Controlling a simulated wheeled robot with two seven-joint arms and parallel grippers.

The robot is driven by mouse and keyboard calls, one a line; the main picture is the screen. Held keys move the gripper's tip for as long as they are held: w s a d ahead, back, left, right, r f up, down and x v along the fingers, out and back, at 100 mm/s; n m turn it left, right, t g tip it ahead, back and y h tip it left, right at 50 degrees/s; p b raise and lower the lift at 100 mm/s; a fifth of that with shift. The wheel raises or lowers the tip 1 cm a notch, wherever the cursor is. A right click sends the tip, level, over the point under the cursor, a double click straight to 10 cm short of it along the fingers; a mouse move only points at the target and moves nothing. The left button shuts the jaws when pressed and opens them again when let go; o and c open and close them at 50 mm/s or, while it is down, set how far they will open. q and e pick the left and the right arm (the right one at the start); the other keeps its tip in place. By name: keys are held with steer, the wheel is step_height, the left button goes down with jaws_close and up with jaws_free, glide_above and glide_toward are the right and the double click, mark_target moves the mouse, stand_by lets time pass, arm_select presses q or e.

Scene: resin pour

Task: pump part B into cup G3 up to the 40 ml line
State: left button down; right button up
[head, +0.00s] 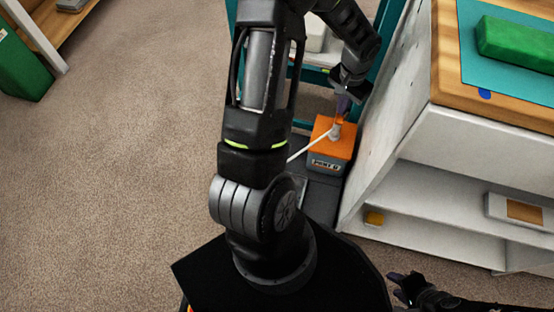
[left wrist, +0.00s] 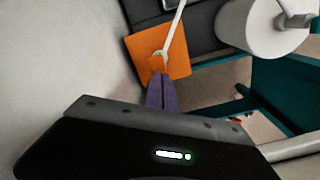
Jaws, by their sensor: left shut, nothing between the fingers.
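The part B container (head: 330,160) is a grey box with an orange top and a dark label that is hard to read. It stands on a dark surface, and a long white spout runs from its pump head toward the lower left. My left gripper (head: 341,110) points down over the pump head, fingers shut and empty. The spout's far end is hidden behind my left arm in the head view. I cannot identify cup G3. My right gripper (head: 398,287) is open at the lower right.
A white cabinet (head: 400,175) with shelves stands close to the right of the container. A teal frame (head: 384,40) rises behind it. A white round vessel (left wrist: 262,28) is near the container in the left wrist view. Open carpet lies to the left.

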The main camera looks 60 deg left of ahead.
arm_select(q)
steer(key=shift+f+b, duration=0.6)
steer(key=shift+f, duration=0.2)
steer(key=shift+r, duration=0.1)
steer(key=shift+r+p, duration=0.7)
steer(key=shift+r, duration=0.05)
step_height(320, 180, up, 6)
steer(key=p, duration=0.4)
steer(key=shift+p, duration=0.35)
steer(key=shift+f, duration=0.1)
